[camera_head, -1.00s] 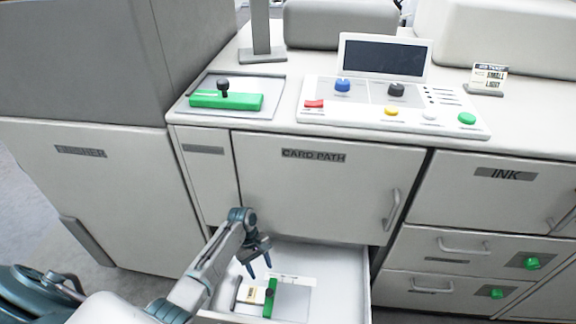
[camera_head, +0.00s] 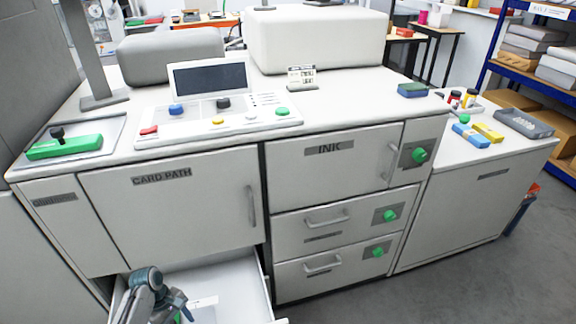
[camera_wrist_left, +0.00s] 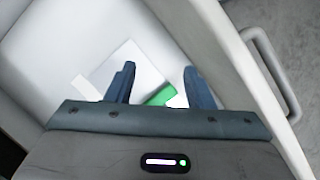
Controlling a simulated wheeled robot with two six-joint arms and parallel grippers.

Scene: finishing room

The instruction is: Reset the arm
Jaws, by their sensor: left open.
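My left arm reaches over the open white drawer (camera_head: 235,282) below the CARD PATH door. My left gripper (camera_head: 172,304) is at the lower left of the head view, over the drawer. In the left wrist view its two blue fingers (camera_wrist_left: 161,84) are spread with nothing held between them. Beyond the fingertips lies a pale plate (camera_wrist_left: 128,62) on the drawer floor. A green piece (camera_wrist_left: 161,96) shows low between the fingers, partly hidden by the gripper. My right gripper is not in view.
The CARD PATH door (camera_head: 170,205) and its handle stand just above the drawer. The drawer wall (camera_wrist_left: 262,90) runs close on the right in the wrist view. A control panel (camera_head: 215,118) and green-handled tool (camera_head: 65,147) are on the counter. INK drawers (camera_head: 330,218) are shut.

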